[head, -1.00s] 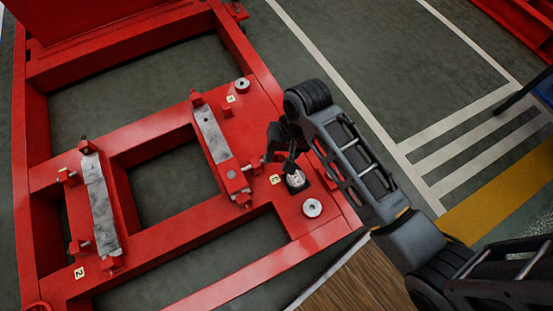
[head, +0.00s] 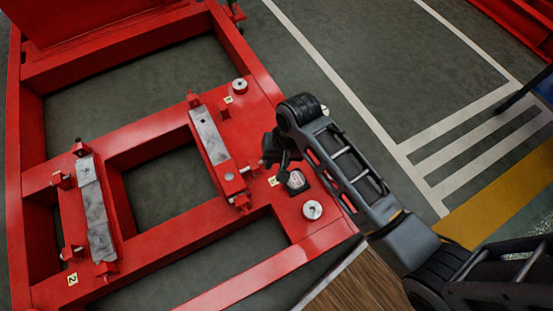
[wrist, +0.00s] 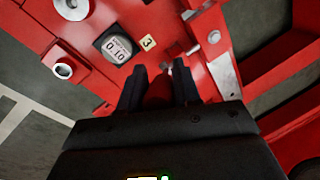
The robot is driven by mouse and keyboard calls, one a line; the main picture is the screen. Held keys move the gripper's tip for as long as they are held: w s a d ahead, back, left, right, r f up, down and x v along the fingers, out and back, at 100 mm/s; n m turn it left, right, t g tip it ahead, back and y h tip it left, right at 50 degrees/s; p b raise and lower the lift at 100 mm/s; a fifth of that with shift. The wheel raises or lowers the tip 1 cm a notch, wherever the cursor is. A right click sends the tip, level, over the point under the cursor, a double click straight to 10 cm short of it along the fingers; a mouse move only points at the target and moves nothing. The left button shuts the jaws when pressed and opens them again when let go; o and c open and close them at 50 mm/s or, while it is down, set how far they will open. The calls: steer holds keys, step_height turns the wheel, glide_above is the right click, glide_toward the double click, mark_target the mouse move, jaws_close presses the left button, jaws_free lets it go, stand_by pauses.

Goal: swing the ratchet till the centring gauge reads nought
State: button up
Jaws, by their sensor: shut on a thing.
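The centring gauge (head: 296,181) is a small dark block with a pale display on the red frame, next to a label 3. In the wrist view the gauge (wrist: 117,46) shows what looks like 0.10. My gripper (head: 272,158) is low over the frame, just above and left of the gauge. In the wrist view my gripper (wrist: 160,75) has its two dark fingers a little apart, shut on the ratchet, which is mostly hidden. A small silvery end shows near the right fingertip.
The red base frame (head: 160,115) has open gaps with floor below. Grey metal plates (head: 210,135) lie between red screw blocks. Round metal bosses (head: 312,210) stand near the gauge. A wooden top (head: 360,285) is at the lower right. Marked floor is clear at the upper right.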

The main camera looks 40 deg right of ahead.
jaws_close()
steer(key=shift+r, duration=0.1)
steer(key=w+p, duration=0.1)
steer(key=r+g+p, duration=0.1)
steer(key=p, duration=0.1)
steer(key=shift+w+d+r+p, duration=0.15)
steer(key=shift+w+d+p, duration=0.15)
steer(key=shift+w, duration=0.1)
steer(key=shift+w+d+g+p, duration=0.15)
steer(key=shift+w+g+p, duration=0.65)
steer(key=shift+w+p, duration=0.15)
steer(key=o, duration=0.6)
jaws_free()
steer(key=shift+r, duration=0.1)
steer(key=p+v, duration=0.3)
steer(key=v, duration=0.4)
steer(key=shift+d+r, duration=0.2)
steer(key=shift+r, duration=0.05)
